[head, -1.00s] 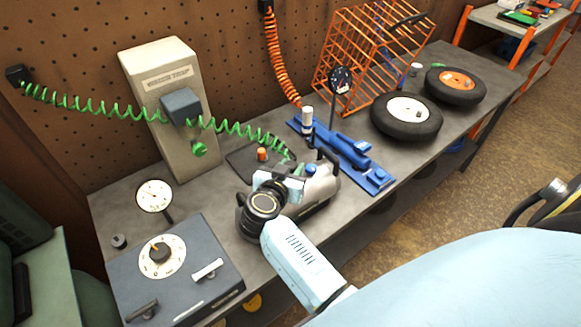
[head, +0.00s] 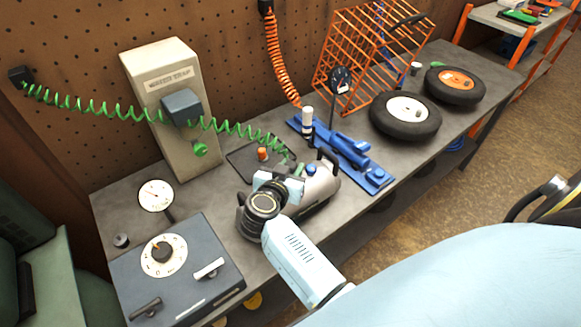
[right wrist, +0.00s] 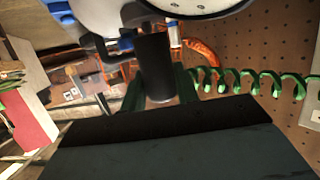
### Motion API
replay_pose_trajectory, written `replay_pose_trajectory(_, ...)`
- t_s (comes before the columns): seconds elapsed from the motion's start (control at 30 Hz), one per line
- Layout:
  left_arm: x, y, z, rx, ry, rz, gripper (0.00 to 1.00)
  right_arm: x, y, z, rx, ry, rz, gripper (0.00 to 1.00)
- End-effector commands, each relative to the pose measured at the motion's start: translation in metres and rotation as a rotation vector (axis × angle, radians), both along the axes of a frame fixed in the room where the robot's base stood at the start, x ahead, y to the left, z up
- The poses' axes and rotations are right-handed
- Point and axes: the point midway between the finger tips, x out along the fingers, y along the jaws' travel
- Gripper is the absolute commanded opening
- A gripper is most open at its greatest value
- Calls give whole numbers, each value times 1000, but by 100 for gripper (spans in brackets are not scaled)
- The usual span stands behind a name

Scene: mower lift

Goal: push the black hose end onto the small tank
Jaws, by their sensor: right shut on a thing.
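The small tank (head: 322,188) is a grey cylinder with a black handle and a blue knob, lying on the bench in the head view. My right gripper (head: 295,171) is at the tank's near left end, partly hidden by my own wrist. In the right wrist view it is shut on the black hose end (right wrist: 154,62), an upright dark cylinder between green finger-like pieces. The hose end's upper end is close under a pale rounded body; I cannot tell whether it is seated. The green coiled hose (head: 235,128) runs from the gripper to the wall. My left gripper is out of view.
A beige box (head: 170,110) stands behind, and a dial box (head: 190,285) at front left. A blue jack-like tool (head: 345,150), two wheels (head: 405,117) and an orange rack (head: 360,60) are to the right.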

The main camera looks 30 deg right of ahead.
Motion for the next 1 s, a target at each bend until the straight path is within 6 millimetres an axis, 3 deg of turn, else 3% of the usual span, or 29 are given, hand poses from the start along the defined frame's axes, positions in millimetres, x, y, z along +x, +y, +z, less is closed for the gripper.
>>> replay_pose_trajectory(0.73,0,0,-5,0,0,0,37,0,0,-12,0,-1,0,4)
replay_pose_trajectory(0.77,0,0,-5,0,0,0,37,0,0,-12,0,-1,0,32)
replay_pose_trajectory(0.8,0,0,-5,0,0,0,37,0,0,-11,0,-1,0,37)
replay_pose_trajectory(1.0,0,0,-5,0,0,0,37,0,0,-12,0,0,0,39)
